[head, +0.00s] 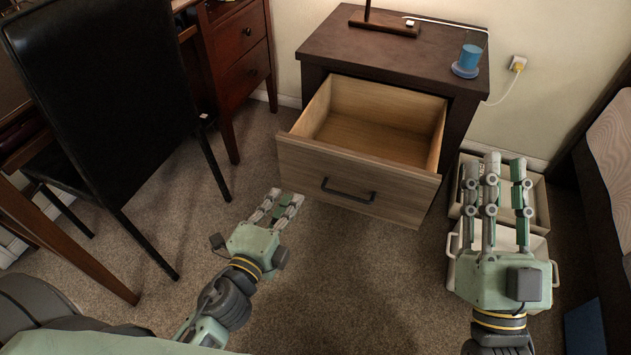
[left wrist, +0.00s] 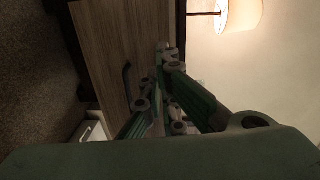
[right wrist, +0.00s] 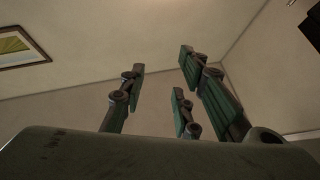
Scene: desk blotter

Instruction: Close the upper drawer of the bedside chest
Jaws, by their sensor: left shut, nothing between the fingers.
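The dark brown bedside chest (head: 420,58) stands against the wall. Its upper drawer (head: 352,170) is pulled well out, and its light wooden inside looks empty. A dark bar handle (head: 348,192) sits on the drawer front, which also shows in the left wrist view (left wrist: 108,45) with the handle (left wrist: 127,86). My left gripper (head: 284,200) is shut and empty, in front of the drawer's left part, left of the handle; I cannot tell whether it touches. My right gripper (head: 497,168) is open and empty, right of the drawer, with its fingers apart in the right wrist view (right wrist: 160,85).
Pale bins (head: 540,205) are below my right gripper. A black chair (head: 100,90) and a desk are at the left, a bed (head: 612,150) at the right.

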